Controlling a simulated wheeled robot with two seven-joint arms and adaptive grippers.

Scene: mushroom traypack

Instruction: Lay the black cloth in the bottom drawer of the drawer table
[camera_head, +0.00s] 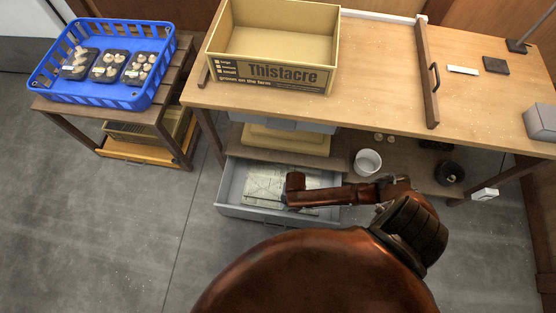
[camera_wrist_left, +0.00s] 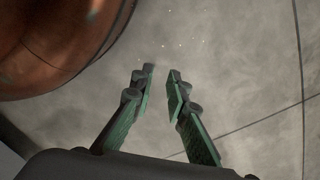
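The bottom drawer (camera_head: 232,190) of the drawer table (camera_head: 380,60) is a grey box, pulled open, with pale, flat, folded-looking material (camera_head: 265,184) inside. One of my brown arms reaches over its right part and hides some of it. No gripper fingers can be made out in the head view. I cannot identify the black cloth for sure; a flat dark square (camera_head: 495,65) lies on the tabletop at the right. In the left wrist view my left gripper (camera_wrist_left: 161,73) has its fingers apart, with nothing between them and grey floor behind.
A yellow Thistacre box (camera_head: 270,76) stands on the tabletop. A blue crate (camera_head: 104,98) of mushroom trays stands on a side table at the left. A white bucket (camera_head: 367,162) and a dark round object (camera_head: 449,173) sit on the lower shelf. Floor at left is clear.

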